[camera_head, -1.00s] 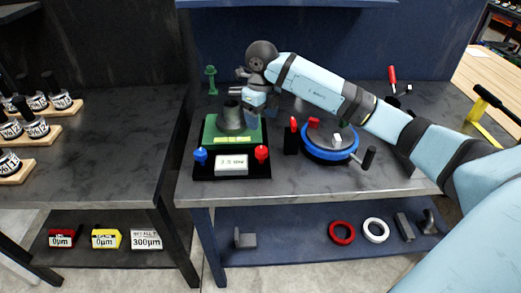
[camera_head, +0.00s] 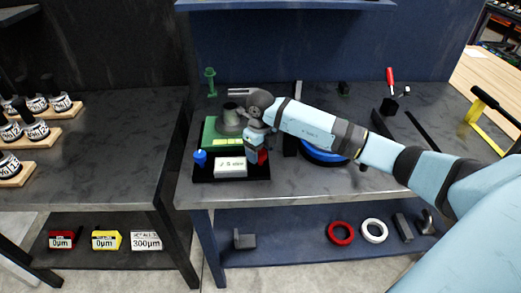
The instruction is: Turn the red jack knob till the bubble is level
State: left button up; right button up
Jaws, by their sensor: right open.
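The tilting positioner has a black base (camera_head: 205,175) and a green top (camera_head: 210,130) carrying a dark grey cylindrical part (camera_head: 231,120). The red jack knob (camera_head: 263,157) is at the base's front right, mostly hidden behind my right gripper (camera_head: 257,156). My right gripper points down at the knob and is open; whether its fingers touch the knob is hidden. A blue knob (camera_head: 200,157) stands at the front left. A yellow-green strip (camera_head: 228,141) lies along the green top's front; I cannot make out a bubble in it. My left gripper is not in view.
A white display (camera_head: 231,167) sits between the knobs, its digits unclear. A blue round fixture (camera_head: 325,155) is right of the positioner, partly behind my right arm. A green post (camera_head: 211,82) stands behind. The bench front (camera_head: 320,184) is clear.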

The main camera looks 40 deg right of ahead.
jog(key=c, duration=0.9)
jog(key=m, duration=0.4)
jog(key=m+p, duration=0.1)
jog(key=m, duration=0.4)
jog(key=m+p, duration=0.2)
jog(key=m, duration=0.4)
jog(key=shift+r+m, duration=0.1)
jog(key=shift+m, duration=0.2)
jog(key=shift+m+p, duration=0.7)
jog(key=shift+m, duration=1.3)
